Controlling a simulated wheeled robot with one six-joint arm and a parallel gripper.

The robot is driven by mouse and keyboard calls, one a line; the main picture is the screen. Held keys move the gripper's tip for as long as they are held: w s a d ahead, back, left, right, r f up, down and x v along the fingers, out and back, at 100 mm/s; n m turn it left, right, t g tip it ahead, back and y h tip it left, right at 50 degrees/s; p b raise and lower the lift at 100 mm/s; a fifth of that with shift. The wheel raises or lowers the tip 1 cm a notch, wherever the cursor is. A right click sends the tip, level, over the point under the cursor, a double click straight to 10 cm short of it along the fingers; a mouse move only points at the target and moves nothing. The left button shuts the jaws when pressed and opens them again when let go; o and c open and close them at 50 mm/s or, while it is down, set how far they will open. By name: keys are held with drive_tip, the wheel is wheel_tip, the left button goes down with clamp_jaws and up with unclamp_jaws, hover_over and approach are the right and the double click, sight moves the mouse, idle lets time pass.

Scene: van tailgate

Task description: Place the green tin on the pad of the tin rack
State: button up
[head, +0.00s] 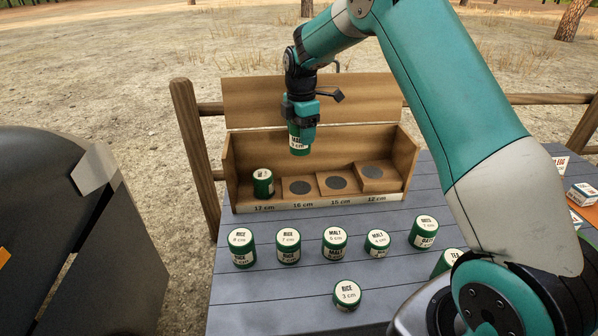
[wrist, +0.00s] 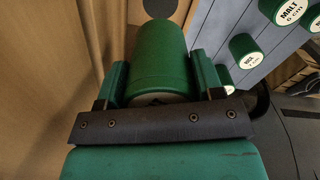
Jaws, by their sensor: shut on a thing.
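My gripper (head: 301,124) is shut on a green tin (head: 299,146) with a pale label and holds it in the air above the wooden tin rack (head: 232,160). In the wrist view the tin (wrist: 160,55) sits between the two green fingers. The rack's stepped floor shows three dark round pads: one left (head: 300,187), one middle (head: 336,182) and one right, higher (head: 372,172). The held tin is apart from them, roughly over the left bare pad. Another green tin (head: 263,184) stands in the leftmost bay and hides that bay's floor.
Several green tins, such as one marked rice (head: 242,248) and one marked malt (head: 335,243), stand on the grey slatted surface (head: 300,314) before the rack. White boxes (head: 582,194) lie at the right. The rack's side walls and raised back board (head: 320,98) flank the tin.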

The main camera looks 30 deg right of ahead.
wheel_tip(320, 180, down, 13)
drive_tip(key=shift+a+r+p, duration=0.1)
drive_tip(key=shift+r+p, duration=0.05)
drive_tip(key=shift+p, duration=0.3)
drive_tip(key=o, duration=1)
